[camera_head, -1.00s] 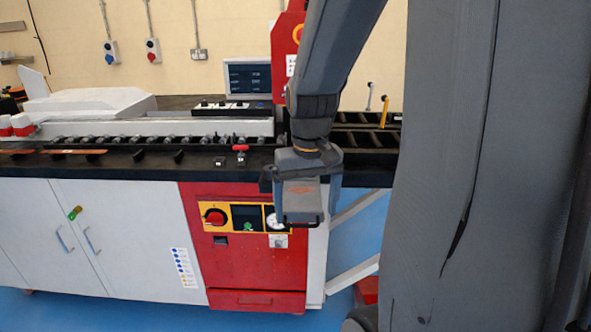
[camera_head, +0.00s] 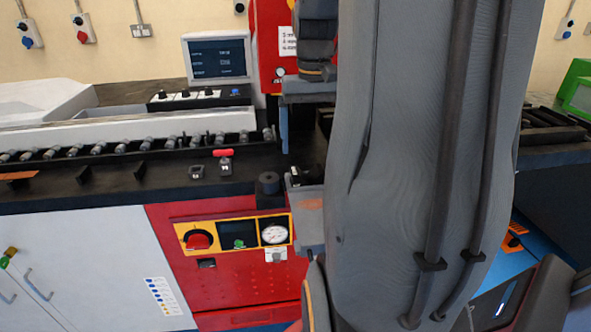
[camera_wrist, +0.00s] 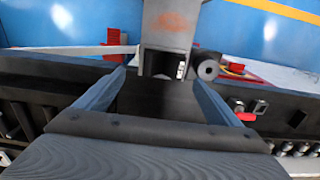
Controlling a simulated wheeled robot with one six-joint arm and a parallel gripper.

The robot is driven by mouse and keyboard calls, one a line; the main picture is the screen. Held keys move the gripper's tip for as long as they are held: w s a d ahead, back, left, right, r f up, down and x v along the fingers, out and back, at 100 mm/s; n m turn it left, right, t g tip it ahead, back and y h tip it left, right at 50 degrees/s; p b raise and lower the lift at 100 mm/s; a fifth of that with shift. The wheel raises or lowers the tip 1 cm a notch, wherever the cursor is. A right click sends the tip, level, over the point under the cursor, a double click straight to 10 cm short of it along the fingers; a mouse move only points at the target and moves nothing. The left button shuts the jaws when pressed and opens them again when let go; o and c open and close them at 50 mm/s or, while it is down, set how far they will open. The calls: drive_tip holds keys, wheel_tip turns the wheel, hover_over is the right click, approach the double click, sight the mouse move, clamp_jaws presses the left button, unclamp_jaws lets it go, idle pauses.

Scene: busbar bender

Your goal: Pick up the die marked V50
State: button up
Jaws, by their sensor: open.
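No V50 mark can be read in either view. Small dark blocks with pale labels stand on the black machine bed: one on the left (camera_head: 197,171), one below a red-topped part (camera_head: 225,168), and one (camera_head: 296,177) by the grey machine head with an orange mark (camera_head: 309,208). The labelled block at the head also shows in the wrist view (camera_wrist: 181,70), beyond my fingers, beside a dark cylinder (camera_wrist: 207,68). My gripper (camera_wrist: 158,78) is open and empty, its fingers apart above the dark bed. In the head view, one finger points down and my arm hides the rest.
The dark cylinder (camera_head: 268,184) stands at the bed's front edge. A row of rollers (camera_head: 120,147) runs along the left. A monitor (camera_head: 217,58) and red upright (camera_head: 265,50) rise behind. A red control panel (camera_head: 225,265) is below. Free bed surface lies left of the cylinder.

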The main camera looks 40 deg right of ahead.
sight(307, 180)
drive_tip(key=f, duration=0.2)
drive_tip(key=f+p, duration=0.1)
drive_tip(key=f, duration=0.2)
drive_tip(key=f+p, duration=0.1)
drive_tip(key=f, duration=0.1)
drive_tip(key=shift+a+f, duration=0.25)
drive_tip(key=shift+a, duration=0.15)
drive_tip(key=c, duration=1.8)
drive_tip(key=shift+c, duration=1.1)
drive_tip(key=shift+w+r, duration=0.1)
drive_tip(key=shift+r, duration=0.05)
